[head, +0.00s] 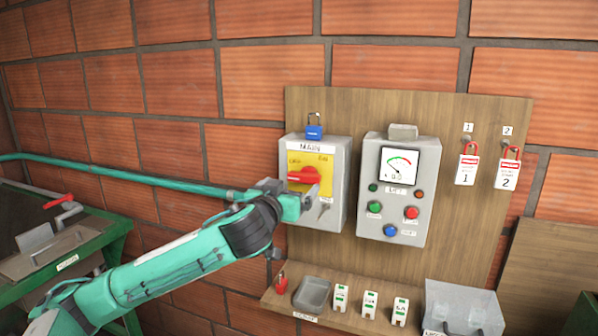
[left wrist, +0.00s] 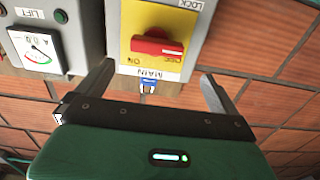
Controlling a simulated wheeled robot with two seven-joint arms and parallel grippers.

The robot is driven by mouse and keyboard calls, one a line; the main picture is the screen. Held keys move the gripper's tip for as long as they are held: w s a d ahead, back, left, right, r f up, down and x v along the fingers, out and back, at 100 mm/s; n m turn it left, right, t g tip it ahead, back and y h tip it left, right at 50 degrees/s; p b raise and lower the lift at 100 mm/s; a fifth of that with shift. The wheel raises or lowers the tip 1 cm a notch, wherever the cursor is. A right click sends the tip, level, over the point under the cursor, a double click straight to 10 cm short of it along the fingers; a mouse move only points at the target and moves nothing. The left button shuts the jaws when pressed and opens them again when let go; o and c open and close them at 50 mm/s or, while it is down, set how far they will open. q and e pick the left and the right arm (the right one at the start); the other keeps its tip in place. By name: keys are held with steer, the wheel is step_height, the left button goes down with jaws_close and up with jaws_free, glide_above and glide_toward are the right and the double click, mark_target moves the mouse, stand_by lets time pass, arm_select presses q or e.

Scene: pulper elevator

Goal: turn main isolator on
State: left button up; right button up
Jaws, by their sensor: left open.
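The main isolator is a grey box (head: 336,205) with a MAIN label and a yellow plate (head: 322,165). Its red handle (head: 303,176) lies roughly crosswise, and it also shows in the left wrist view (left wrist: 156,47). The small plate lettering is hard to read. A blue padlock (head: 314,131) is at the box top; it appears below the MAIN label in the left wrist view (left wrist: 148,86). My left gripper (head: 300,196) is at the lower front of the box. In the left wrist view its fingers (left wrist: 157,88) are wide apart and empty, with the handle beyond them. My right gripper is out of view.
A grey control box (head: 399,192) with a gauge and buttons is close right of the isolator. Red-and-white lockout tags (head: 467,168) hang further right. A shelf (head: 340,318) below carries a tray, several small tags and a clear box (head: 462,306).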

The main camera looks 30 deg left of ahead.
mark_target(301, 177)
arm_select(q)
steer(key=p+x, duration=0.2)
steer(key=x, duration=0.4)
steer(key=shift+w+a, duration=0.1)
steer(key=shift+w, duration=0.1)
steer(key=shift+w+f, duration=0.1)
steer(key=shift+w, duration=0.2)
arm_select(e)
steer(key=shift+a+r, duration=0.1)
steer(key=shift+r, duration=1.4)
arm_select(q)
steer(key=shift+c, duration=0.5)
steer(key=c, duration=0.3)
steer(key=shift+w, duration=0.1)
steer(key=c, duration=0.6)
